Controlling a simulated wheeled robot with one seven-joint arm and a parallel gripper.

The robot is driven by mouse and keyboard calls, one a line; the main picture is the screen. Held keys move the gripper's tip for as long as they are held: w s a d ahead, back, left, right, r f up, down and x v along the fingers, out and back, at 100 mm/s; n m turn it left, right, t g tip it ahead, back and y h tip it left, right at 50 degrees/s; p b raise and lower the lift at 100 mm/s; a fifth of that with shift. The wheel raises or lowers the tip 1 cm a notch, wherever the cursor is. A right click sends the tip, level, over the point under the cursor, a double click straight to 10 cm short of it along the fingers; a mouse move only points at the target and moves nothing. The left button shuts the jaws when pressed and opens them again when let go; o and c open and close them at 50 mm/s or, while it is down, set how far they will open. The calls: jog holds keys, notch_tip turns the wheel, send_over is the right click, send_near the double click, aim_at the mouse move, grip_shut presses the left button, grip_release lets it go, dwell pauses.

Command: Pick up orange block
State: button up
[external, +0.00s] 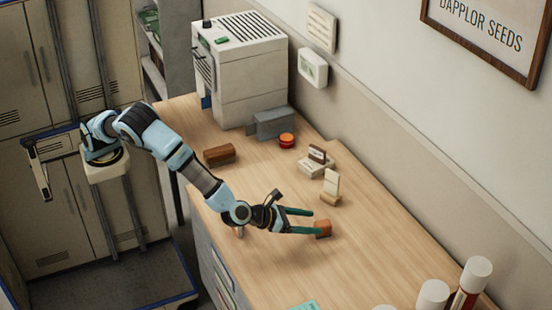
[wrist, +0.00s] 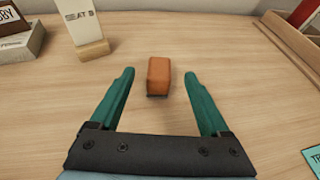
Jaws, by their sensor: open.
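The orange block (wrist: 159,76) is a small upright block on the wooden table (wrist: 60,125). In the wrist view it stands a little beyond my fingertips, roughly midway between them. My gripper (wrist: 158,75) has two green fingers spread wide with nothing held. In the external view my gripper (external: 302,222) reaches low over the table, and the orange block (external: 323,228) is at the tip of the nearer finger. That finger hides part of the block's left side there. I cannot tell whether they touch.
A card stand marked "SEAT 3" (wrist: 88,28) is behind the left finger, with another sign block (wrist: 18,38) farther left. A wooden tray (wrist: 292,45) is at the right. Red button (external: 287,140), brown block (external: 219,155) and white cylinders (external: 433,295) also stand on the table.

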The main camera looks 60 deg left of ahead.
aim_at(322, 223)
jog(key=p+x, duration=0.1)
jog(key=x, duration=0.4)
grip_shut()
dwell(0.6)
